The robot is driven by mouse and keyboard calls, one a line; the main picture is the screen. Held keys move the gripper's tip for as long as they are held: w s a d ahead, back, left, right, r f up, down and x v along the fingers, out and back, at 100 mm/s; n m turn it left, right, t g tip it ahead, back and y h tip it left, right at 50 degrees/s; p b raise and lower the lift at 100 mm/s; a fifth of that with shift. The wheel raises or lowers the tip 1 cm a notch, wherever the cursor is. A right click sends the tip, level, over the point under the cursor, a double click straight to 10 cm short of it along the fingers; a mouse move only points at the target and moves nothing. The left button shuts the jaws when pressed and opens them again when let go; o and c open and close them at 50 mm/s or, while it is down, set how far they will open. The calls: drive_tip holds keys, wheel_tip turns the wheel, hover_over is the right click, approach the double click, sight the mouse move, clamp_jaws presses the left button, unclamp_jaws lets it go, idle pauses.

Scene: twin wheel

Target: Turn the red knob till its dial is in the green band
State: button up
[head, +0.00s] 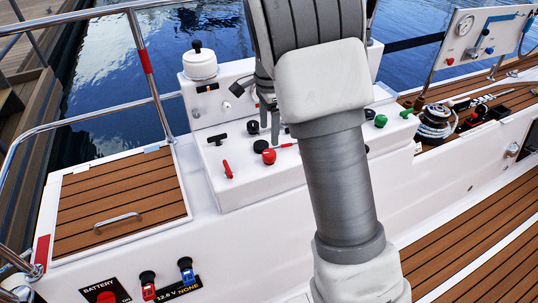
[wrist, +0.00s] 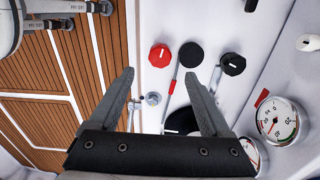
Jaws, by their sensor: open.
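The red knob (head: 268,156) sits on the sloping white console, just below my gripper (head: 269,112) in the head view. In the wrist view the red knob (wrist: 160,55) shows with a white mark on top, beyond the gap between my fingertips. My gripper (wrist: 160,70) is open and empty, apart from the knob. A round white dial (wrist: 278,121) with a needle is at the right of the wrist view. A second dial (wrist: 251,154) is partly hidden by my gripper. I cannot tell which dial belongs to the red knob, or read its band.
Black knobs (wrist: 190,54) (wrist: 233,64) stand close to the right of the red knob in the wrist view. A red-handled lever (wrist: 173,84) lies near them. A red lever (head: 227,169) and a black T-handle (head: 217,138) are left on the console. My arm hides the console's middle.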

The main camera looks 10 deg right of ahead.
sight(269, 152)
wheel_tip(269, 152, down, 9)
drive_tip(key=shift+r+b, duration=0.2)
drive_tip(key=shift+b, duration=0.95)
clamp_jaws()
drive_tip(key=shift+r+n, duration=0.1)
drive_tip(key=shift+n, duration=0.2)
